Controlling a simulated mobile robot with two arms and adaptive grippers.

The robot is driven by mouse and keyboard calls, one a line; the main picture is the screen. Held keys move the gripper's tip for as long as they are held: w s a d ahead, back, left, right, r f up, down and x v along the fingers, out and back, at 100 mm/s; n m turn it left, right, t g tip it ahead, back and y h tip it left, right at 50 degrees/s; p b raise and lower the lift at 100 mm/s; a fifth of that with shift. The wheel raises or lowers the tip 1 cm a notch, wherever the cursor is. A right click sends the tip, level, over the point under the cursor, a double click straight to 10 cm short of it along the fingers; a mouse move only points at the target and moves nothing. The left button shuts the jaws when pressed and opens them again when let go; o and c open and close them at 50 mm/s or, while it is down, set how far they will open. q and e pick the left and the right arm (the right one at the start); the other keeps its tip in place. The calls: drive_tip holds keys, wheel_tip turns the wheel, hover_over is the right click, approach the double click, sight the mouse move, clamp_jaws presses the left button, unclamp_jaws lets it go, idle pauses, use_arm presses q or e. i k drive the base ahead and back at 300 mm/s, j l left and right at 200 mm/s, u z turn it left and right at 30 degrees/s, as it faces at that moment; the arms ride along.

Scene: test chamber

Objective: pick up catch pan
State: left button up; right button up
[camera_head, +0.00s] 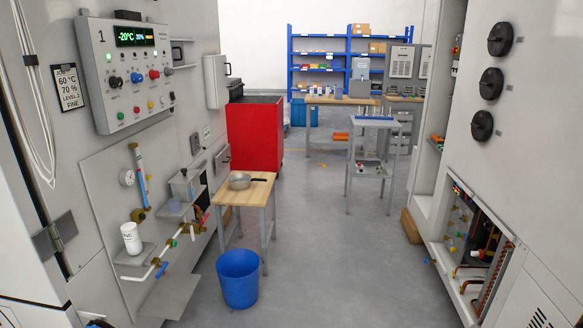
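A small round grey metal pan (240,182), which looks like the catch pan, sits on a small wooden-topped table (228,196). A short handle sticks out from its right side. The table stands beside the left-hand chamber wall, left of the picture's middle. I see no gripper in the head view, so neither one can be placed relative to the pan.
A blue bucket (239,278) stands on the floor in front of the table. Valves and pipes (172,240) jut from the left wall. A red cabinet (255,135) stands behind the table. A grey cart (371,150) stands further back right. The central floor (335,255) is clear.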

sight(242, 181)
drive_tip(key=i+u, duration=0.1)
drive_tip(key=i, duration=1.05)
drive_tip(key=i+l, duration=0.2)
drive_tip(key=i, duration=0.9)
drive_tip(key=j+u, duration=0.05)
